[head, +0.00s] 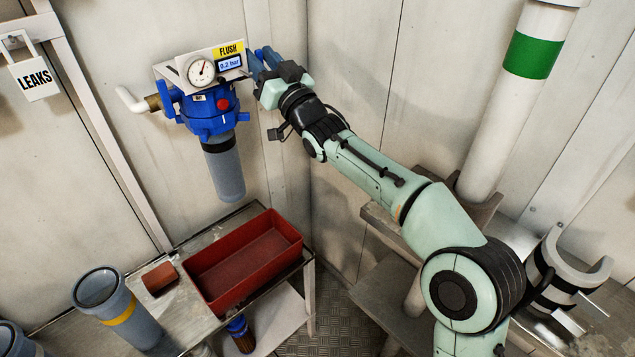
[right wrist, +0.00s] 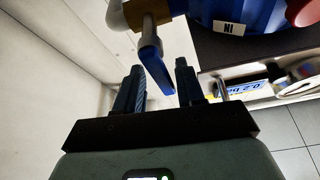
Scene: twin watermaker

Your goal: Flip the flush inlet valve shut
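The blue filter housing (head: 208,118) hangs on the wall in the head view, under a panel with a round gauge and a FLUSH display reading 0.2 bar. A brass valve (head: 153,102) with a white pipe sits at its left, a blue lever (head: 171,100) beside it. My right gripper (head: 256,63) is at the panel's right edge. In the right wrist view its two fingers (right wrist: 158,90) are apart, and a blue lever (right wrist: 155,68) under a brass fitting (right wrist: 150,20) shows between them. I cannot tell whether they touch it. My left gripper is out of view.
Below the housing a red tray (head: 246,266) stands on a metal bench, with a grey cylinder (head: 118,308) and a small red-brown block (head: 159,278). A LEAKS tag (head: 35,78) hangs at the left. A white pipe with a green band (head: 532,54) stands at the right.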

